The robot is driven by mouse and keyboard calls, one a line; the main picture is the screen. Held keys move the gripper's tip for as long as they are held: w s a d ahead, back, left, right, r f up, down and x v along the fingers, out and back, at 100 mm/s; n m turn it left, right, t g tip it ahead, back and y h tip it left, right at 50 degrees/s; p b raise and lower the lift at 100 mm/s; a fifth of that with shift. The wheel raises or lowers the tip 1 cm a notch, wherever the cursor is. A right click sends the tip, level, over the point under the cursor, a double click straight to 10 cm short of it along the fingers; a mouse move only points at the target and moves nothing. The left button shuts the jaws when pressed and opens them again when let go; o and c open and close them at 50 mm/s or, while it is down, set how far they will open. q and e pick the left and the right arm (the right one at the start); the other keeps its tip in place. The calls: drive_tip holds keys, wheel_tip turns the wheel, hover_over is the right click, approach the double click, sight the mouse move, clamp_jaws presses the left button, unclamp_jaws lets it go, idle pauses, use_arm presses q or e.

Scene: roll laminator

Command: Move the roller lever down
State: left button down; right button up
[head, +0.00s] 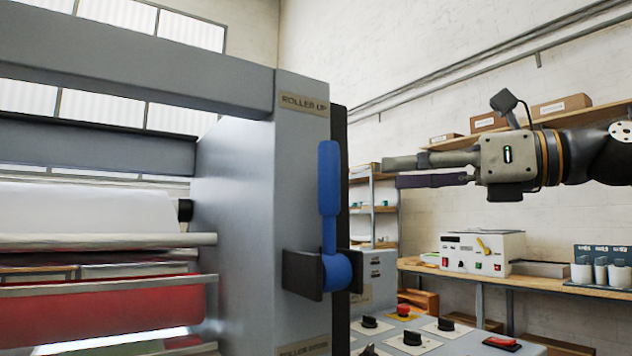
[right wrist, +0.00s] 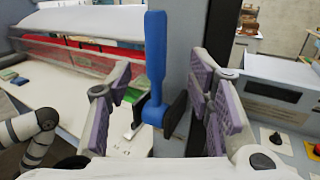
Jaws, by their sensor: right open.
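The roller lever (head: 328,190) is a blue handle on the side post of the laminator. It points straight up from a blue round hub between dark brackets, below a "ROLLER UP" label (head: 304,104). A lower label is partly cut off. My right gripper (head: 390,171) is open and empty, to the right of the lever and apart from it in the head view. In the right wrist view the lever (right wrist: 155,60) stands upright beyond and between the two purple-padded fingers (right wrist: 165,105). My left gripper is not seen in the head view.
The laminator (head: 255,210) with its white roll and red roller fills the left. A control panel (head: 425,335) with black knobs and red buttons lies below right. A bench (head: 560,287) with a white instrument box (head: 482,252) and shelves stands behind. The space between gripper and lever looks clear.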

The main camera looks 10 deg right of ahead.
sight(339, 175)
drive_tip(key=x, duration=1.1)
drive_tip(key=shift+a+f, duration=0.1)
drive_tip(key=shift+a, duration=0.3)
clamp_jaws()
